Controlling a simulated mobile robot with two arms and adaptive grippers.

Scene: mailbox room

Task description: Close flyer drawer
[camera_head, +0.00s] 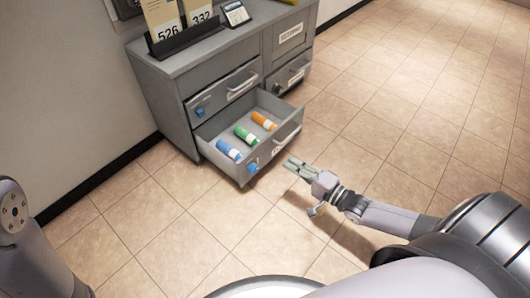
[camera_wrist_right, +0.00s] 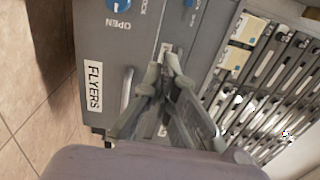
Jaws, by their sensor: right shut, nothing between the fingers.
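A grey drawer (camera_head: 218,157) low in the cabinet stands pulled out, with blue, green and orange-capped bottles lying inside. Its front has a bar handle (camera_head: 287,136) and a blue knob (camera_head: 252,167). My right gripper (camera_head: 290,161) is shut and empty, just off the right of this drawer front in the head view. In the right wrist view, the shut fingers (camera_wrist_right: 168,58) appear before a grey front with a white FLYERS label (camera_wrist_right: 94,88), a handle (camera_wrist_right: 127,88) and a blue knob marked OPEN (camera_wrist_right: 120,4). Contact cannot be told. My left gripper is out of view.
A shut drawer (camera_head: 222,90) lies above the open one, and another drawer (camera_head: 289,76) sits to its right. Number cards (camera_head: 163,22) and a small device (camera_head: 236,13) stand on the cabinet top. Tiled floor (camera_head: 340,115) around the front is clear.

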